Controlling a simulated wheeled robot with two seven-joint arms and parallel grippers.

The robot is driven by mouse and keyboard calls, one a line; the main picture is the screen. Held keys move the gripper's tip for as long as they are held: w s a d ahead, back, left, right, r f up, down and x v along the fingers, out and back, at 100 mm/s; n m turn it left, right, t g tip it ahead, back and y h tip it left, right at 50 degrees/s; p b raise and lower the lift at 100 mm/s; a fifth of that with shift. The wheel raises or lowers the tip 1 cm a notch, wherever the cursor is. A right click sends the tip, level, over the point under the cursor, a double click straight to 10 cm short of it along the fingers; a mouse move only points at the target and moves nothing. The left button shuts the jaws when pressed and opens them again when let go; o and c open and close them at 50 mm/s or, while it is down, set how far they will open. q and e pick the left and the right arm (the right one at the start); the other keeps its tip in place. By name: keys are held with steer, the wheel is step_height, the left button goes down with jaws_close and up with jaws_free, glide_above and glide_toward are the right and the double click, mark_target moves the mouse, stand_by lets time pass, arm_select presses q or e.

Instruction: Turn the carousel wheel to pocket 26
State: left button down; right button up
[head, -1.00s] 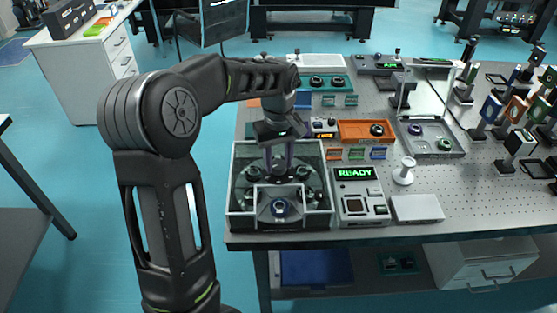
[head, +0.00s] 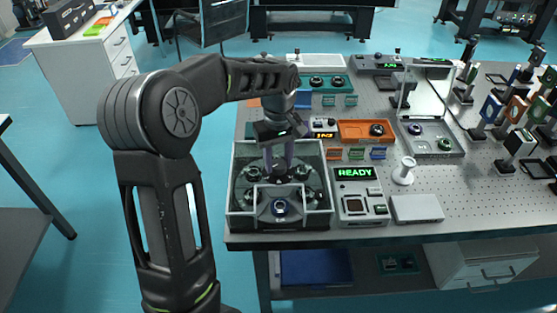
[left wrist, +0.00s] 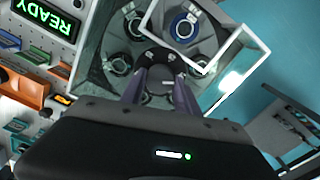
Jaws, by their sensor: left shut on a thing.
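The carousel wheel (head: 247,188) is a dark round disc with several ring-shaped pockets, inside a clear-walled box (head: 236,219) at the table's front left. It also shows in the left wrist view (left wrist: 117,66). My left gripper (head: 279,174) reaches down into the box from above. Its fingers, also in the left wrist view (left wrist: 166,78), are shut on the dark hub (left wrist: 172,61) at the wheel's middle. A blue-ringed part (head: 279,207) shows at the front of the box, inside a pale frame. Pocket numbers are too small to read. My right gripper is not in view.
A control box (head: 360,203) with a green READY display stands right of the carousel box. An orange tray (head: 352,130) and small coloured holders lie behind it. A white spool-shaped piece (head: 404,171) and a flat grey box (head: 417,208) are further right.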

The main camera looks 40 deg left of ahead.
arm_select(q)
steer(key=shift+n, duration=0.7)
steer(key=shift+n+b, duration=0.45)
steer(key=shift+n, duration=1.85)
steer(key=shift+r+n, duration=0.1)
steer(key=shift+n, duration=2.9)
steer(key=c, duration=0.9)
jaws_free()
